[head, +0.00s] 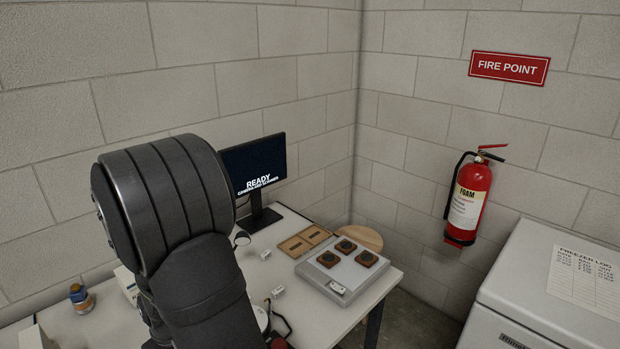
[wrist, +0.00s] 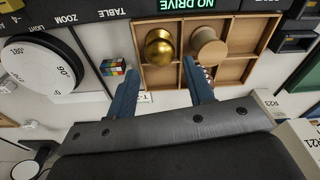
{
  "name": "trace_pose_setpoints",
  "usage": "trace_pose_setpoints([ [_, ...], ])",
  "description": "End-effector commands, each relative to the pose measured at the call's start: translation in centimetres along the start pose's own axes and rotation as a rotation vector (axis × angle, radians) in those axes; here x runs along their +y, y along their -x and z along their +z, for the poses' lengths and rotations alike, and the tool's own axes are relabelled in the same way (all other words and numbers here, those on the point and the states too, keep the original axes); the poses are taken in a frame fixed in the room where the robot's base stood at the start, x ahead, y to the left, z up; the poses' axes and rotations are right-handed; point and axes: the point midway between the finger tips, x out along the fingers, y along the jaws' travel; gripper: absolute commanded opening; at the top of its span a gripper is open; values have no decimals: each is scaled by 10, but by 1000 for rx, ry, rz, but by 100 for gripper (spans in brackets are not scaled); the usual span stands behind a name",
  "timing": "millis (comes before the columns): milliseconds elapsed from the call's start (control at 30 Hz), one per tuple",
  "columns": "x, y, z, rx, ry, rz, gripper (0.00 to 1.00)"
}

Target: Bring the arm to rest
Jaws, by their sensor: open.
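My gripper (wrist: 160,65) shows in the wrist view with its two blue fingers spread apart. Nothing is held between them. Beyond the fingertips is a wooden compartment tray (wrist: 232,60). A round brass piece (wrist: 160,45) and a pale wooden spool-like piece (wrist: 208,48) are in its upper compartments. The right finger overlaps part of the tray, and a small patterned object (wrist: 208,76) is partly hidden beside it. In the head view my dark arm fills the left foreground, and my gripper is hidden there.
In the head view a monitor (head: 254,166) stands on the white desk, near a grey stand (head: 325,277) with three dark round pieces. A fire extinguisher (head: 467,203) and freezer (head: 530,290) are right.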

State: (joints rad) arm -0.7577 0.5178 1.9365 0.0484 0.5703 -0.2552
Motion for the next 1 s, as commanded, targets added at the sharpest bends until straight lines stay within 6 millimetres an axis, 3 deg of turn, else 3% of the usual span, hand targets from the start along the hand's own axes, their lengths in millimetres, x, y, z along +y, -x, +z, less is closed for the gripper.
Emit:
trace_pose_setpoints([
  [400, 0, -56, 0, 1, 1, 0, 48],
  [667, 0, -12, -6, 5, -1, 2, 48],
  [1000, 43, 27, 31, 3, -5, 3, 48],
])
